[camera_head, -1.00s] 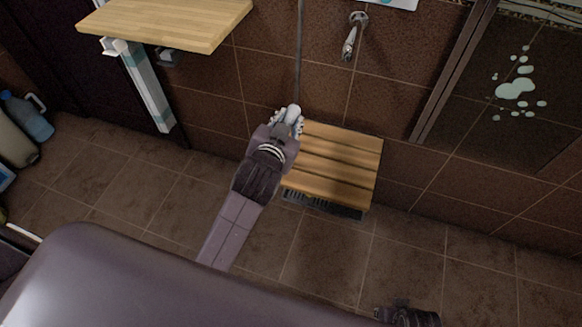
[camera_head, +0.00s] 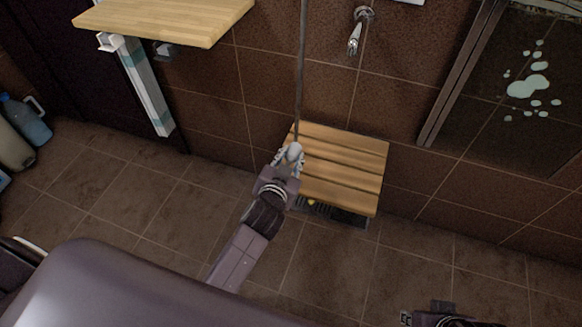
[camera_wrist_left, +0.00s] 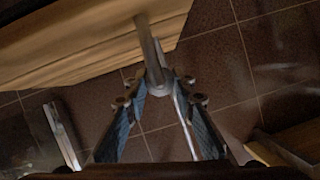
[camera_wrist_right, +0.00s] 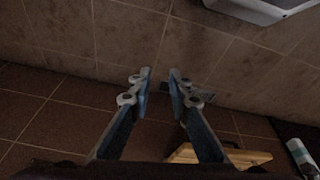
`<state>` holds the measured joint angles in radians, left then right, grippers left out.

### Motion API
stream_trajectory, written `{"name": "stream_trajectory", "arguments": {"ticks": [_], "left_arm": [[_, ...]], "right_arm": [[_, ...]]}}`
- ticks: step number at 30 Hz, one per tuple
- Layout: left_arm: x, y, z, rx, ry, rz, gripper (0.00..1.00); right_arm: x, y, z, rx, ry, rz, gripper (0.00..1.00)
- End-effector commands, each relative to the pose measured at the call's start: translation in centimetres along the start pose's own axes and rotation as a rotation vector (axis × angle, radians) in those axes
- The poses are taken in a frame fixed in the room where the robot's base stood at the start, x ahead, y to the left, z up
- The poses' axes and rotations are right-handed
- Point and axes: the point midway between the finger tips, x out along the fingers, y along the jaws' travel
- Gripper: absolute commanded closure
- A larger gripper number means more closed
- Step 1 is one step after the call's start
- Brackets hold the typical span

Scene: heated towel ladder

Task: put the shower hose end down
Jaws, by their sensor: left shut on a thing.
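The grey shower hose (camera_head: 299,75) hangs down from the top of the head view to my left gripper (camera_head: 289,158). The pale hose end (camera_head: 294,150) sits in that gripper, over the left edge of a slatted wooden seat (camera_head: 345,165). In the left wrist view the hose end (camera_wrist_left: 150,45) stands between the two fingers, which are shut on it. I cannot tell whether it touches the seat. My right gripper (camera_wrist_right: 160,76) has its fingers apart and nothing between them. It shows only partly at the bottom right of the head view (camera_head: 435,317).
A wall tap (camera_head: 355,40) is above and right of the seat. A light wooden shelf (camera_head: 165,18) juts out at the upper left. A dark drain grate (camera_head: 350,218) lies at the seat's front edge. Bottles (camera_head: 28,120) stand at far left. The front floor is open.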

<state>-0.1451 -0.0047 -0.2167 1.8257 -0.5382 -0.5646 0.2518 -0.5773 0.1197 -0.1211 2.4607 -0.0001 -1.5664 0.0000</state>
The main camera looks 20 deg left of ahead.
Motion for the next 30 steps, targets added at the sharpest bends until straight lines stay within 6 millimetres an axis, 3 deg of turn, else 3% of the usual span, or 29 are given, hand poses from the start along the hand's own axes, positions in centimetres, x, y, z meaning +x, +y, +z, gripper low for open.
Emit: {"name": "stream_trajectory", "arguments": {"ticks": [7, 30], "left_arm": [[1.4, 1.1, 3.5, -0.001, -0.003, 0.001, 1.00], [1.6, 1.2, 3.9, 0.000, -0.001, 0.001, 1.00]], "right_arm": [[1.1, 0.0, 0.6, 0.000, 0.001, 0.001, 0.83], [1.2, -0.1, -0.9, -0.002, 0.057, -0.001, 0.83]]}}
